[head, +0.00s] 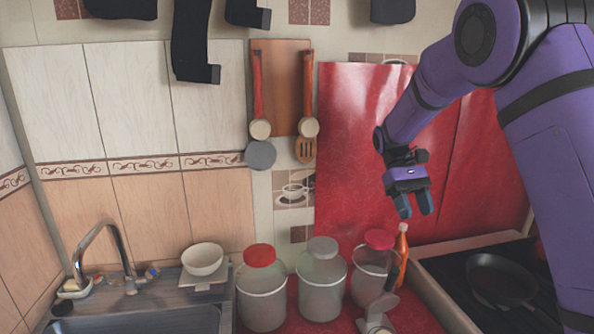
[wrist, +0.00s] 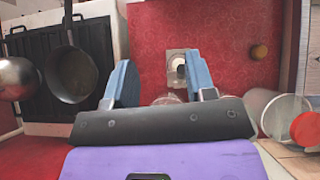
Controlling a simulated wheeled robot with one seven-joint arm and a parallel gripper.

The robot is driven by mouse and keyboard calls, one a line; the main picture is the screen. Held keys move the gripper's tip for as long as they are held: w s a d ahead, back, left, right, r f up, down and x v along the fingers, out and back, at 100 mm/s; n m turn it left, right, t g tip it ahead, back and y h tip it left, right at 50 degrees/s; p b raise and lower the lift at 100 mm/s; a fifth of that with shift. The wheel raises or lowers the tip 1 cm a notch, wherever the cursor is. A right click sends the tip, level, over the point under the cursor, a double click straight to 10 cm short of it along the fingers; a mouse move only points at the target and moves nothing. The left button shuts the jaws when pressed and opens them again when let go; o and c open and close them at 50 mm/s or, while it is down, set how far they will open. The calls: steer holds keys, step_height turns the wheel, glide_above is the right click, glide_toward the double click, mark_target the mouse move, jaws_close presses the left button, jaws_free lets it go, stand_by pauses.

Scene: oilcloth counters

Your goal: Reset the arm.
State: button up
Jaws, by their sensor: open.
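My purple arm comes in from the right of the head view, bent, with its end hanging down. My gripper (head: 414,212) is in the air above the red counter (head: 408,312), in front of the red wall panel (head: 345,130). Its two blue fingers are apart, with nothing held between them. In the wrist view the open fingers (wrist: 155,62) point out over the red oilcloth. The wrist view partly hides a glass jar behind the gripper body.
Jars with a red lid (head: 260,255), a grey lid (head: 323,247) and another red lid (head: 380,239) line the counter. An orange bottle (head: 401,256) stands below the gripper. A pan (head: 500,280) sits on the stove at right; the sink (head: 140,320) is at left.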

steer(key=s+d+r+t+y, duration=0.1)
steer(key=s+d+r+t, duration=0.15)
steer(key=s+r, duration=0.45)
steer(key=s+r+m+t, duration=0.1)
steer(key=s+t, duration=0.4)
steer(key=s, duration=0.6)
steer(key=s+d+r+m+t+y, duration=0.1)
steer(key=s+r+m+t, duration=0.1)
steer(key=s+t, duration=0.4)
steer(key=s+r, duration=0.1)
steer(key=s, duration=0.4)
steer(key=shift+s+r, duration=0.25)
steer(key=shift+s, duration=0.05)
